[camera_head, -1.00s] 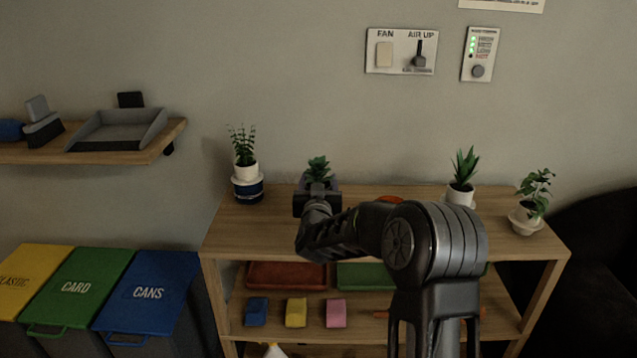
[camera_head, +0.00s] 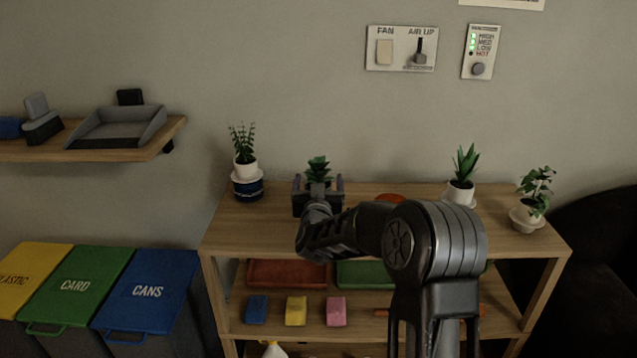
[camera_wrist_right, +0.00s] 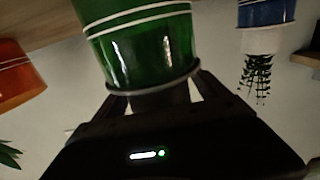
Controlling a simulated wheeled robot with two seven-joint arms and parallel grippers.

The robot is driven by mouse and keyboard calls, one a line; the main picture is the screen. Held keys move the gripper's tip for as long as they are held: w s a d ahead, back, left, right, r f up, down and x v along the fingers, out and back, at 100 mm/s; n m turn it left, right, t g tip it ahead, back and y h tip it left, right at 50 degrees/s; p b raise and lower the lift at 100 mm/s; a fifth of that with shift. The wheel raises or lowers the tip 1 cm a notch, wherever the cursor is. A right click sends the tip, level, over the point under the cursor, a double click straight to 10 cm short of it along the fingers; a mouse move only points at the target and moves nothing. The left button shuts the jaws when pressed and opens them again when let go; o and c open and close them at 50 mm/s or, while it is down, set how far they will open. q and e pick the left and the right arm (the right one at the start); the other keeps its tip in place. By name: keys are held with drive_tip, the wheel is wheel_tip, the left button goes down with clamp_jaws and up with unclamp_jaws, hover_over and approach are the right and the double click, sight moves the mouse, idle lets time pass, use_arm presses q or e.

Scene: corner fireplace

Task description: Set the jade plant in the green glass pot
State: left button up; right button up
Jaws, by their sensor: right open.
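The green glass pot (camera_wrist_right: 150,50) with white stripes shows upside down in the right wrist view, standing on the wooden top. A dark, shaded pot (camera_wrist_right: 160,95) is at its rim, between my right gripper's fingers; how deep it sits is unclear. Leaves that look like the jade plant (camera_head: 318,170) rise behind my right gripper (camera_head: 318,190) in the head view, where the gripper hides the green pot. The right gripper is open, its fingers on either side of the dark pot with light gaps beside it. My left gripper is not in view.
On the shelf top (camera_head: 260,232) stand a blue pot (camera_head: 248,188) holding a white-potted plant, an orange pot (camera_head: 390,197) partly behind my arm, an aloe-like plant (camera_head: 465,165) and a leafy plant (camera_head: 536,190) at right. A wall shelf (camera_head: 150,154) is left.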

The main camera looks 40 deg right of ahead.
drive_tip(key=v, duration=0.7)
drive_tip(key=shift+s+a, duration=0.25)
drive_tip(key=shift+s, duration=0.05)
idle(0.5)
